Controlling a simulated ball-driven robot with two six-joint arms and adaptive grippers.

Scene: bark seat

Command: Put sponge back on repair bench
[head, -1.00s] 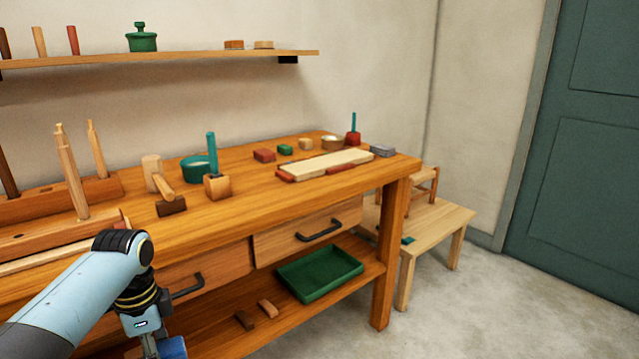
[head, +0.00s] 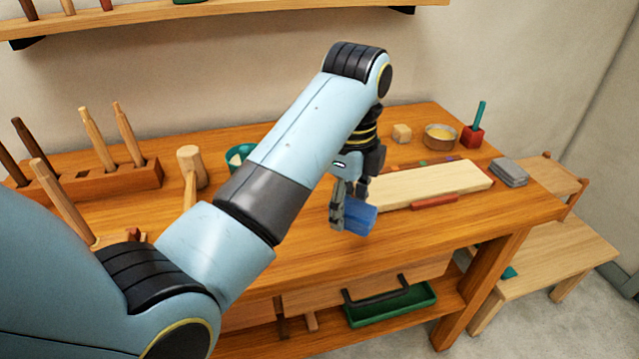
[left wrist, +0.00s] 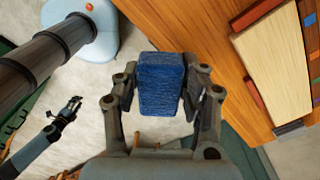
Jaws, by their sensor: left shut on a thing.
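The blue sponge (head: 357,216) is held in my left gripper (head: 347,207), over the front part of the repair bench (head: 290,254) in the head view. In the left wrist view the sponge (left wrist: 161,84) sits between the two fingers of the left gripper (left wrist: 163,100), which are shut on it. The bench top (left wrist: 195,32) shows beyond and to the right of it there. The sponge appears above the wood; the exact gap cannot be told. What looks like my right gripper (left wrist: 68,110) shows small at the left of the wrist view, its jaw state unclear.
A pale board (head: 430,186) with red-brown pieces lies right of the sponge. A grey block (head: 508,172), a bowl (head: 440,137) and a red pot (head: 472,137) stand farther right. A mallet (head: 191,167) and upright tools stand left. The front strip of the bench top is clear.

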